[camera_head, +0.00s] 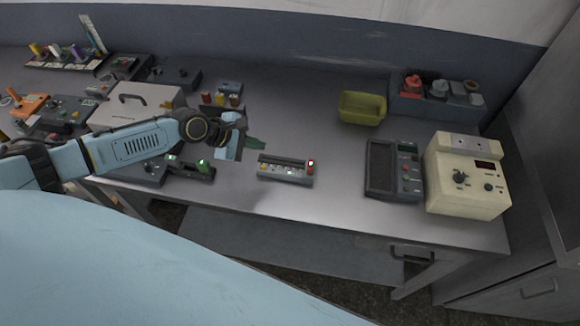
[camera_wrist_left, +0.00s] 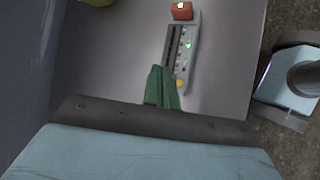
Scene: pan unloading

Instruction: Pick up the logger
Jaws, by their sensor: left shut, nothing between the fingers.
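A small grey device (camera_head: 285,170) with a red button at its right end and small lit lamps lies in the middle of the table. It may be the logger, but I cannot tell for certain. It also shows in the left wrist view (camera_wrist_left: 183,50), beyond the fingertips. My left gripper (camera_head: 262,146) has green fingers and is shut and empty, just above and behind the device's left end in the head view. Its closed fingers (camera_wrist_left: 163,88) show in the left wrist view, apparently apart from the device.
A dark keypad device (camera_head: 393,170) and a cream instrument (camera_head: 466,175) stand at the right. A yellow-green bin (camera_head: 362,107) is behind. A silver case (camera_head: 135,105) and several instruments crowd the left. The table between the small device and the keypad is clear.

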